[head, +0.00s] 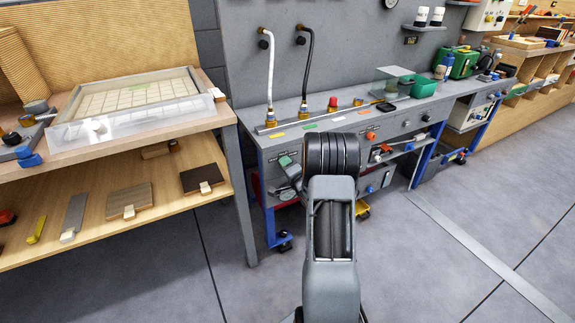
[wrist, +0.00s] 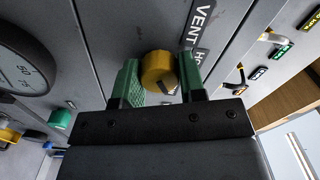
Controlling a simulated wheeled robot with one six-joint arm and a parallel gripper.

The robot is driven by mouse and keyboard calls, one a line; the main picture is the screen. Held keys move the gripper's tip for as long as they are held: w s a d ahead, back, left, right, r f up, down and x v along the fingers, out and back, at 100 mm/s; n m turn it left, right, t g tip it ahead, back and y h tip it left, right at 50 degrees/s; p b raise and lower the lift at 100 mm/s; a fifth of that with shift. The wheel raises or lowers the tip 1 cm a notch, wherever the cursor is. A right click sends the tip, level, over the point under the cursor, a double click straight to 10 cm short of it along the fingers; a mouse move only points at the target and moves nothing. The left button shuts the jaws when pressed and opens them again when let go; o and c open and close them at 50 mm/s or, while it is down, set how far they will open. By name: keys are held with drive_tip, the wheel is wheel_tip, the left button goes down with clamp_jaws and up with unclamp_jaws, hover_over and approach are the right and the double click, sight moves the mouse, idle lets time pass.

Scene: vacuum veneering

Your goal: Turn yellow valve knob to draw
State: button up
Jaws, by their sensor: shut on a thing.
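The yellow valve knob (wrist: 157,68) sits on a grey panel in the wrist view, between the two green fingers of my gripper (wrist: 162,82). My gripper is shut on the knob. A dark mark shows on the lower right of the knob's face. The word VENT (wrist: 203,20) stands on a dark label above and right of the knob. A second label (wrist: 198,56), partly hidden by the right finger, begins with HO. I see no label reading draw. In the head view my arm hides the knob.
A round gauge (wrist: 22,62) and a green knob (wrist: 60,120) are left of my gripper in the wrist view. The head view shows a grey workbench (head: 300,130) with white and black hoses, and a wooden table (head: 130,140) at left. Grey floor is clear at right.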

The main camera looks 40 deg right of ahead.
idle(0.4)
drive_tip(key=o, duration=0.9)
drive_tip(key=s, duration=0.4)
drive_tip(key=s+a+p, duration=0.1)
drive_tip(key=s, duration=0.4)
drive_tip(key=s+p, duration=0.1)
drive_tip(key=s, duration=0.3)
drive_tip(key=shift+s+a, duration=0.4)
